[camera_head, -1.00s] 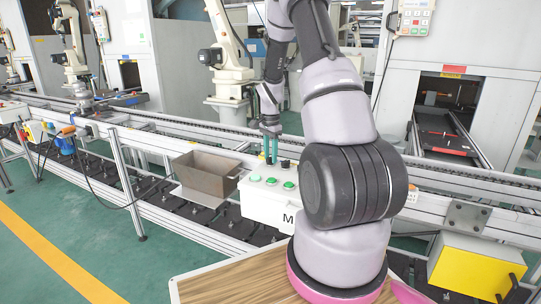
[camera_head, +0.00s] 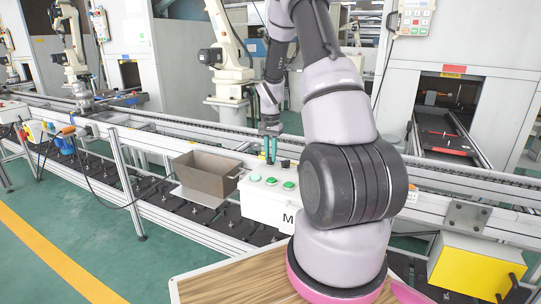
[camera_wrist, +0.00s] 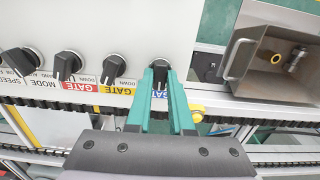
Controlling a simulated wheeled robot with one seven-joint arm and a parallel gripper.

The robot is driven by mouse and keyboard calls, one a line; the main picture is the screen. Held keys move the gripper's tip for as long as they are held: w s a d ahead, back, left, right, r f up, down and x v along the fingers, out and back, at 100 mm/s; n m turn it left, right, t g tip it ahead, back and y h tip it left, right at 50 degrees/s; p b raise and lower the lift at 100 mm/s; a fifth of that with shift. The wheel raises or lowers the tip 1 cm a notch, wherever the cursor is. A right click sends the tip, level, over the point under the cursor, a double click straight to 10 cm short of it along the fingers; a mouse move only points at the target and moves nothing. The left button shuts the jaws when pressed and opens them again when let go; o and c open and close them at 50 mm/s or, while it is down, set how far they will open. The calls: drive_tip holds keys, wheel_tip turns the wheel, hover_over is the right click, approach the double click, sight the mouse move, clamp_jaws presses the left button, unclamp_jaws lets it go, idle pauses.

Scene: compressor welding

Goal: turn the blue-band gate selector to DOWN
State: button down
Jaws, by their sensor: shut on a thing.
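A light grey control panel (camera_wrist: 120,25) carries a row of black selector knobs in the wrist view. The blue-band gate selector (camera_wrist: 160,72) is the black knob between my gripper's two teal fingers (camera_wrist: 160,82), above a blue label (camera_wrist: 160,104) that the fingers partly cover. My gripper is shut on this knob. Its exact pointing direction is hard to read. In the head view my gripper (camera_head: 270,150) reaches down to the back of the white control box (camera_head: 270,208); the held knob cannot be made out there.
Green buttons (camera_head: 289,185) top the box. An open metal bin (camera_head: 205,180) stands left of it, with small parts inside.

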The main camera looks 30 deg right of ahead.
sight(270, 157)
drive_tip(key=shift+n, duration=2.1)
drive_tip(key=c, duration=0.8)
unclamp_jaws()
drive_tip(key=shift+r, duration=0.1)
wheel_tip(270, 157, up, 11)
